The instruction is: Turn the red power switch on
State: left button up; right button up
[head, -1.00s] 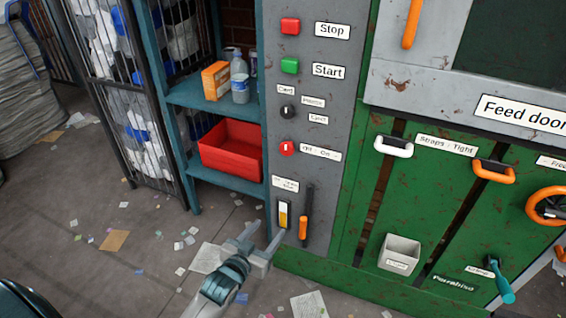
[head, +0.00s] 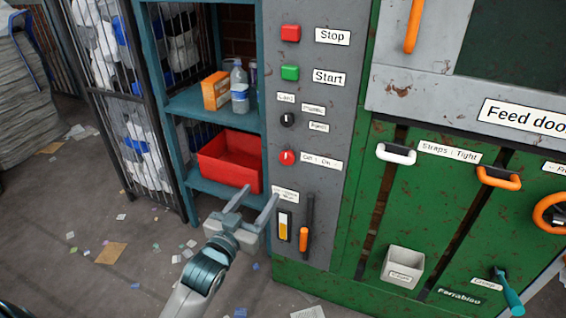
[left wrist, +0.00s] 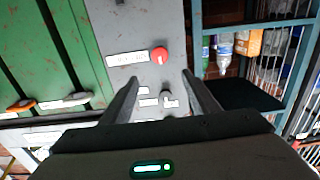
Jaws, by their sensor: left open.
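The red power switch (head: 287,157) is a round red knob on the grey control panel (head: 335,100), left of its "Off : On" label (head: 321,163). A small pale mark shows on the knob, but its setting is too small to read surely. My left gripper (head: 260,194) is open and empty, below and left of the switch, apart from it. In the left wrist view the picture is turned over: the red switch (left wrist: 160,54) shows beyond and between the open fingertips (left wrist: 160,77). My right gripper is in neither view.
Above the switch are a black knob (head: 287,119), a green Start button (head: 290,73) and a red Stop button (head: 291,33). Below it are a yellow gauge (head: 283,226) and an orange-handled lever (head: 304,238). A teal shelf (head: 205,103) with a red bin (head: 214,172) stands left.

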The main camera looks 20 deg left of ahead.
aim_at(286, 158)
pick_arm(q)
jog(key=w, duration=1.6)
jog(key=shift+w, duration=0.3)
jog(key=shift+c, duration=0.2)
jog(key=c, duration=1)
